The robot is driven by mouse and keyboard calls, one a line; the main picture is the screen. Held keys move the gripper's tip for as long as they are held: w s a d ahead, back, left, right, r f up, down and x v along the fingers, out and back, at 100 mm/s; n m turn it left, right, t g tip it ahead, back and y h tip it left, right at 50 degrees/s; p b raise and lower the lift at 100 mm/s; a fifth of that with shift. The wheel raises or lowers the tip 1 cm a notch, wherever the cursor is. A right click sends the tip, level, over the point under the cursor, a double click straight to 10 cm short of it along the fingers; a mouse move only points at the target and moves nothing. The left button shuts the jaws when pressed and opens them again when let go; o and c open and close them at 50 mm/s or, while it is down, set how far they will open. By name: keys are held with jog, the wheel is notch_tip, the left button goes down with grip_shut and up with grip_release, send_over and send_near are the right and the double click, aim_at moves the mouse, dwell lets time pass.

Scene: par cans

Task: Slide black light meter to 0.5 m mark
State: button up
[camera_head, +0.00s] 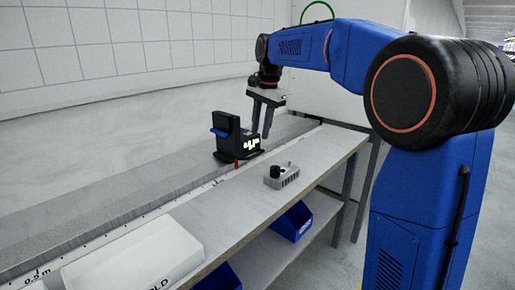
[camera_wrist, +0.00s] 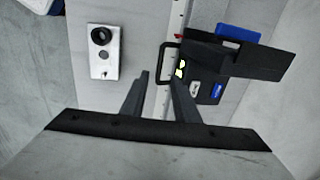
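The "0.5 m" mark (camera_head: 38,272) is on the scale at the near left, well away from the meter. My gripper (camera_head: 261,133) points down just beyond and right of the meter. In the wrist view the meter (camera_wrist: 225,62) and a black loop handle (camera_wrist: 166,57) lie past the fingers (camera_wrist: 158,76), which are apart with nothing between them.
A small grey box with a black knob (camera_head: 282,178) sits on the bench right of the rail; it also shows in the wrist view (camera_wrist: 104,64). A white tray (camera_head: 135,255) is at the near left. Blue bins (camera_head: 292,222) are below. A tiled wall stands behind the rail.

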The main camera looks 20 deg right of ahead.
aim_at(257, 154)
jog(key=f, duration=0.5)
jog(key=w+f, duration=0.1)
jog(key=f, duration=0.1)
jog(key=shift+a+f, duration=0.35)
jog(key=shift+a, duration=0.05)
jog(key=shift+c, duration=0.3)
grip_shut()
